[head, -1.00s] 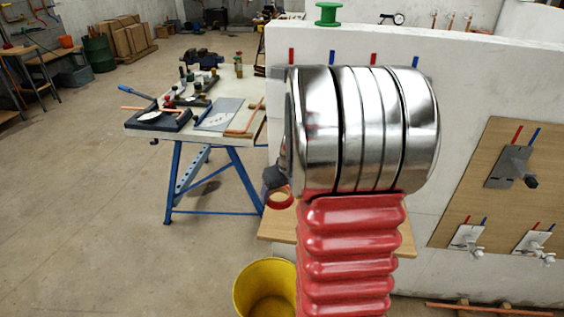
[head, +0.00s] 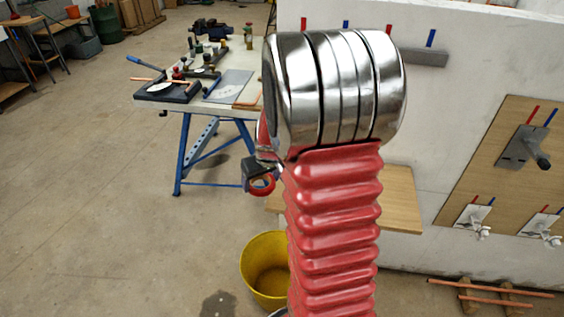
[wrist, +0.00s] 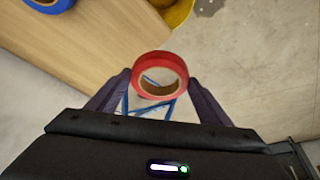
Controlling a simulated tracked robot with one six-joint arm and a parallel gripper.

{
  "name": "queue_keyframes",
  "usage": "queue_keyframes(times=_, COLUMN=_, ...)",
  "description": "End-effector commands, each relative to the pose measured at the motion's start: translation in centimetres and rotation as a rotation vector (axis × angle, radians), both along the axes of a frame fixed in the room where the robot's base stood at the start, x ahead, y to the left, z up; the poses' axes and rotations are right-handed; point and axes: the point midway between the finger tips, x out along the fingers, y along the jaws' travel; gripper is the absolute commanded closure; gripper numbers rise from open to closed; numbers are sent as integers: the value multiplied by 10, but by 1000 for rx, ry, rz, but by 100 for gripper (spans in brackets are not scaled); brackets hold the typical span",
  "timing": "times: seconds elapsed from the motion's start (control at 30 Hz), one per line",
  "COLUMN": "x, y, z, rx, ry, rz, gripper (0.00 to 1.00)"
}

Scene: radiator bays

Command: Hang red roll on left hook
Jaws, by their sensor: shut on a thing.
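The red roll (head: 263,193) is a ring of tape beside my arm in the head view, in front of the floor and left of the wooden shelf. In the wrist view the red roll (wrist: 160,62) sits between the two dark fingers of my gripper (wrist: 159,78), which is shut on its outer sides. Its open hole shows. My gripper (head: 256,170) is small and partly hidden by my arm in the head view. A grey rail (head: 425,58) is on the white wall below red and blue pipe stubs. My arm covers part of it, and I cannot make out the left hook.
A wooden shelf (head: 402,200) juts from the wall; a blue roll (wrist: 50,4) lies on it in the wrist view. A yellow bucket (head: 252,262) stands on the floor below. A blue-legged workbench (head: 182,150) is behind left. A wooden board (head: 480,180) with fittings is at right.

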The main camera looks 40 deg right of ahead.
Motion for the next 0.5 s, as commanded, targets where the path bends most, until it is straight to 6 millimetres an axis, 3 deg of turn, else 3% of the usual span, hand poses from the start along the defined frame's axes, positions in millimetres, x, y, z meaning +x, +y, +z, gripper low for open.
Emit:
queue_keyframes(times=0.03, x=7, y=17, z=-9, rx=-2, ry=5, rz=20, gripper=50)
queue_keyframes(times=0.23, x=26, y=77, z=-42, rx=-7, ry=6, rz=72, gripper=50)
queue_keyframes(times=0.5, x=38, y=165, z=-82, rx=-4, ry=-3, rz=156, gripper=50)
